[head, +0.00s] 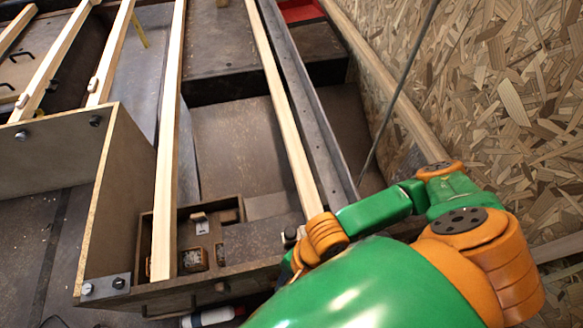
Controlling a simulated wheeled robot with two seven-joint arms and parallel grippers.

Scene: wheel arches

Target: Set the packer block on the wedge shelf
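I cannot tell for sure which piece is the packer block. A second small brown piece with a dark top (195,258) sits nearer in the same tray. I cannot make out which part is the wedge shelf. A green and orange arm of mine fills the lower right, and it covers what lies behind it. No gripper fingers of mine show on either side.
Long pale wooden battens (168,140) and (285,110) run away from me, with a grey metal rail (300,90) alongside. A brown panel box (115,190) stands at left. A chipboard wall (500,90) closes the right side. A white bottle (207,317) lies low at centre.

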